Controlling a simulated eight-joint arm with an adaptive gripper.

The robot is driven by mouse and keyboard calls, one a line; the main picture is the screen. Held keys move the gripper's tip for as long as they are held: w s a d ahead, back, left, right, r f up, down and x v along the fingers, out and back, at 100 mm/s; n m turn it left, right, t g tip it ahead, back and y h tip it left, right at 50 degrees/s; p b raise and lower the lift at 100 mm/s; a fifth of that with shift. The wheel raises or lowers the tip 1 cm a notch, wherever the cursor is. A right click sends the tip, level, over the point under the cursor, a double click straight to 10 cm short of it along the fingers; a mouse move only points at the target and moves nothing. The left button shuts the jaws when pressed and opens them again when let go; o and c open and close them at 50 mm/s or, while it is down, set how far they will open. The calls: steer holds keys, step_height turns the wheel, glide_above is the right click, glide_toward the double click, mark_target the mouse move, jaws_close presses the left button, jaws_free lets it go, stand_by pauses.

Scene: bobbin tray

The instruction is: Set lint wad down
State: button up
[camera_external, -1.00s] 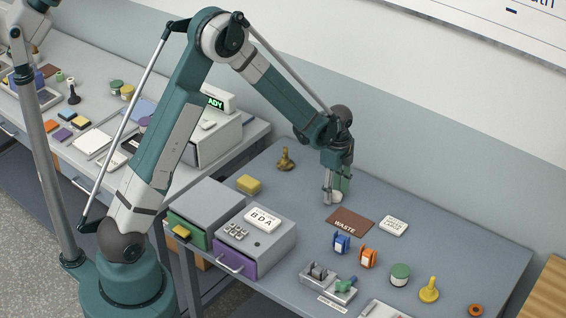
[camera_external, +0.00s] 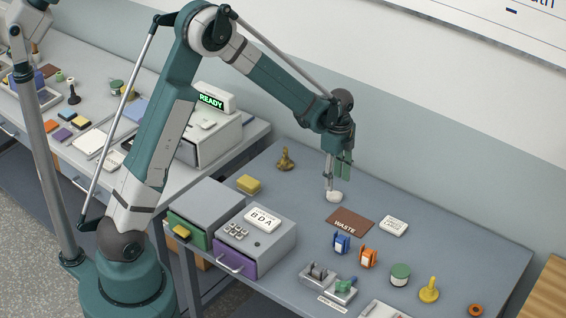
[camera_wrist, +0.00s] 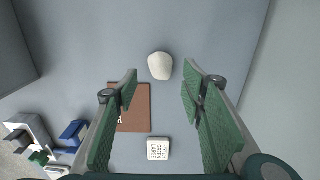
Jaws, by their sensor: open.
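The lint wad (camera_external: 334,196) is a small off-white lump on the blue-grey table, behind and left of the brown WASTE mat (camera_external: 350,221) and off it. In the wrist view the wad (camera_wrist: 160,66) sits ahead of the fingertips, near the centre, past the mat's corner (camera_wrist: 135,112). My gripper (camera_external: 338,180) points down just above the wad. Its green-padded fingers (camera_wrist: 160,84) stand wide apart with nothing between them. In the external view one finger reaches close to the wad; I cannot tell whether they touch.
A white labelled block (camera_external: 394,226) lies right of the mat. Blue (camera_external: 341,243) and orange (camera_external: 368,257) holders stand in front. A grey box with drawers (camera_external: 243,244), a yellow block (camera_external: 248,184) and a brass object (camera_external: 285,158) are to the left. The table behind is clear.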

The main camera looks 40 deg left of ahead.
mark_target(335, 191)
step_height(335, 191, up, 6)
steer(key=shift+r, duration=0.2)
stand_by(0.3)
stand_by(0.5)
steer(key=s+a+r+n+t, duration=0.2)
steer(key=s+a+r+n, duration=0.25)
steer(key=s+r, duration=0.3)
steer(key=s+a+r+n+t, duration=0.1)
steer(key=s+a+r+n, duration=0.2)
steer(key=s+a+r, duration=0.35)
steer(key=s+a+r+n+t, duration=0.2)
steer(key=s+n, duration=0.3)
steer(key=s, duration=0.6)
steer(key=s+a+r+n+t, duration=0.2)
steer(key=s+a+r+n, duration=0.1)
steer(key=s, duration=0.7)
steer(key=shift+s+a+r+n, duration=0.25)
steer(key=shift+s+a+n, duration=0.2)
steer(key=shift+n, duration=0.8)
